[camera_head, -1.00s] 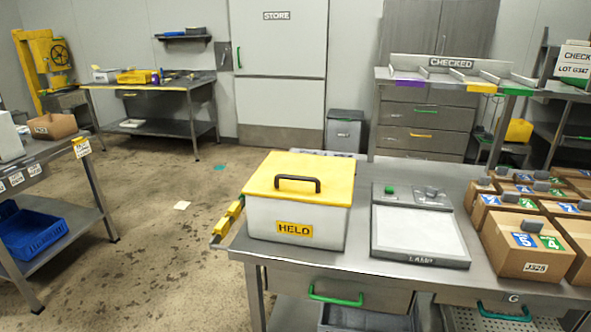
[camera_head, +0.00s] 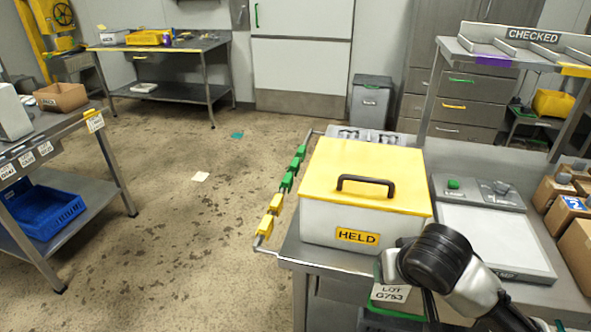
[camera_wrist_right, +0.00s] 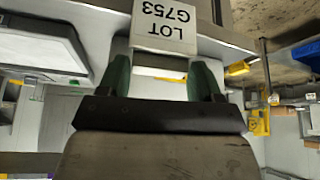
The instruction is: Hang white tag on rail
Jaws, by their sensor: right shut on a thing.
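The white tag (camera_head: 390,293), printed LOT G753, hangs in front of the bench's front edge, below the HELD box. In the right wrist view the tag (camera_wrist_right: 166,25) appears upside down between the green fingertips of my right gripper (camera_wrist_right: 160,78), which is shut on it. In the head view my right wrist hides most of that gripper. The rail (camera_head: 281,194) runs along the bench's left side and carries green clips (camera_head: 288,181) and yellow clips (camera_head: 265,225). The tag is apart from the rail, to its right and nearer me. My left gripper is not in view.
The white HELD box (camera_head: 340,220) with a yellow lid stands on the bench just right of the rail. A grey scale-like unit (camera_head: 495,240) and cardboard boxes (camera_head: 565,212) lie further right. The floor left of the rail is open.

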